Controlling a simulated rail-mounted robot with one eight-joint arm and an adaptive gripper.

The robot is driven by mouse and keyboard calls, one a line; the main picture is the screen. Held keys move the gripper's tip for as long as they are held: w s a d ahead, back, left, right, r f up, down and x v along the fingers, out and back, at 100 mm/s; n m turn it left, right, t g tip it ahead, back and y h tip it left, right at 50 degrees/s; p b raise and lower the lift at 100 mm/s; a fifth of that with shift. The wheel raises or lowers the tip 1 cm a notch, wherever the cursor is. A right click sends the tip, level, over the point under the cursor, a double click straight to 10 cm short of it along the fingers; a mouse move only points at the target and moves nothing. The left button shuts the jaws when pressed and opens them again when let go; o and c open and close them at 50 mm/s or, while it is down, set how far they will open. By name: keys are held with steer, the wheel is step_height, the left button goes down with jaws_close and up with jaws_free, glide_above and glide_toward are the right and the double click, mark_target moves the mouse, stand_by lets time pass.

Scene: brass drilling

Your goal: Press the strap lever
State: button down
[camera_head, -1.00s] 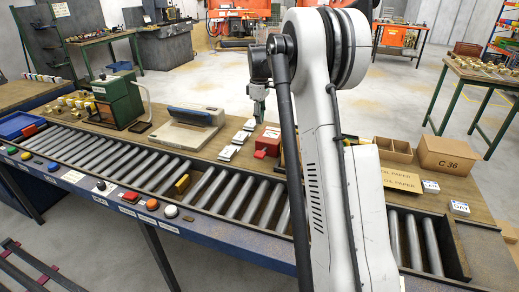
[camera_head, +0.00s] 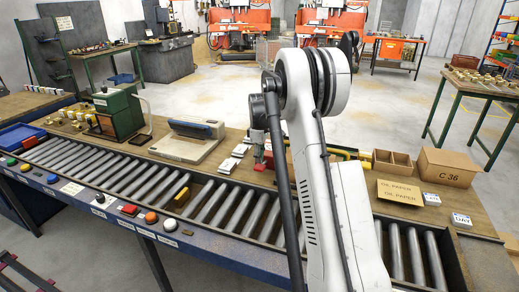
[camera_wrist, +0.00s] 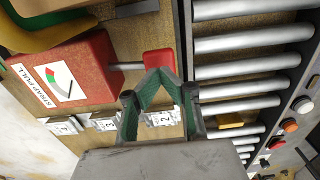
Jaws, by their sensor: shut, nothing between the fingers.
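The strap unit is a red box (camera_wrist: 75,72) with a white "STRAP PULL" label and a dial, in the wrist view. A thin metal lever runs from its side to a red end knob (camera_wrist: 158,62). My gripper (camera_wrist: 159,72) is shut, its green-padded fingertips together right at the knob and overlapping it in the picture. I cannot tell whether they touch. In the head view the red box (camera_head: 267,160) is partly hidden behind my arm, and my gripper (camera_head: 260,158) is down beside it.
White numbered cards (camera_wrist: 105,121) lie along the box. The roller conveyor (camera_wrist: 250,48) runs close beside the knob, with coloured buttons (camera_wrist: 290,125) on its far edge. A yellow-and-green part (camera_wrist: 40,30) is near the box. A cardboard box (camera_head: 447,167) stands to the right.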

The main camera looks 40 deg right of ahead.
mark_target(258, 168)
steer(key=shift+f, duration=0.9)
steer(key=f+b, duration=0.1)
steer(key=f+t+h+b, duration=0.1)
steer(key=a+f+h+b, duration=0.1)
steer(key=shift+s+b, duration=0.35)
steer(key=shift+s+f+b, duration=0.1)
steer(key=shift+f+b, duration=0.3)
steer(key=shift+b, duration=0.1)
steer(key=shift+a, duration=0.1)
steer(key=s+a+r+p, duration=0.2)
steer(key=a+r, duration=0.1)
steer(key=r, duration=1)
steer(key=shift+s+a+r, duration=0.15)
steer(key=shift+a+r, duration=0.05)
steer(key=shift+r, duration=0.05)
